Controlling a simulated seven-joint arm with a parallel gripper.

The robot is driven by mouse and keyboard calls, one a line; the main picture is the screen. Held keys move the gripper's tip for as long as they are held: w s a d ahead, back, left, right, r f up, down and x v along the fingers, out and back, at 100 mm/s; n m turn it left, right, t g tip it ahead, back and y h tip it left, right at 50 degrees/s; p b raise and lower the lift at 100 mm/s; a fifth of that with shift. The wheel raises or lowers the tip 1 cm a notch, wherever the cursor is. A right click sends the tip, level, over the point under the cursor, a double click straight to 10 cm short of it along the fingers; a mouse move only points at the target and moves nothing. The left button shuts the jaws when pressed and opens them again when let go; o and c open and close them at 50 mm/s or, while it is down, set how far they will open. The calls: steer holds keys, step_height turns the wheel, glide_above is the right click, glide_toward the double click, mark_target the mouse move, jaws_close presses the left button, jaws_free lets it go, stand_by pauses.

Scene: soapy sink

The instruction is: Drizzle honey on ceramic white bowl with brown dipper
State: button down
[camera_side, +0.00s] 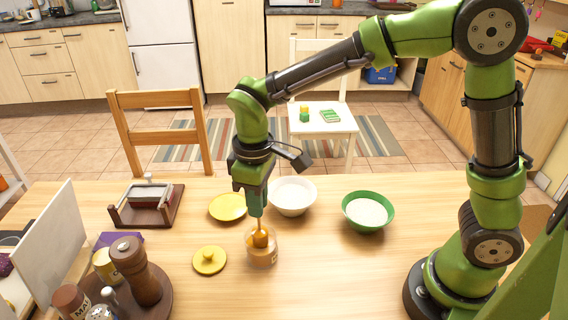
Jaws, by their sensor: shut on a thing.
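My gripper (257,205) points straight down over the table and is shut on the brown dipper (260,228). The dipper's lower end is inside a clear honey jar (262,257) with amber honey in it. The white bowl (293,196) stands just behind and to the right of the jar, partly beside my gripper. I cannot tell from this view whether the dipper touches the jar's bottom.
A yellow lid (209,260) lies left of the jar, a yellow plate (228,207) behind it. A green bowl (368,211) with pale contents stands to the right. A pepper mill (136,271) and jars stand at the front left.

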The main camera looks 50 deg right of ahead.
steer(key=shift+r, duration=2.45)
steer(key=w+d+f+m, duration=0.1)
steer(key=w+d+m, duration=0.1)
steer(key=d, duration=0.6)
steer(key=w+d+f+m, duration=0.1)
steer(key=w+d+m, duration=0.2)
steer(key=d, duration=0.5)
steer(key=shift+w+f+m, duration=0.2)
steer(key=shift+m, duration=0.1)
steer(key=shift+d, duration=0.1)
stand_by(3.5)
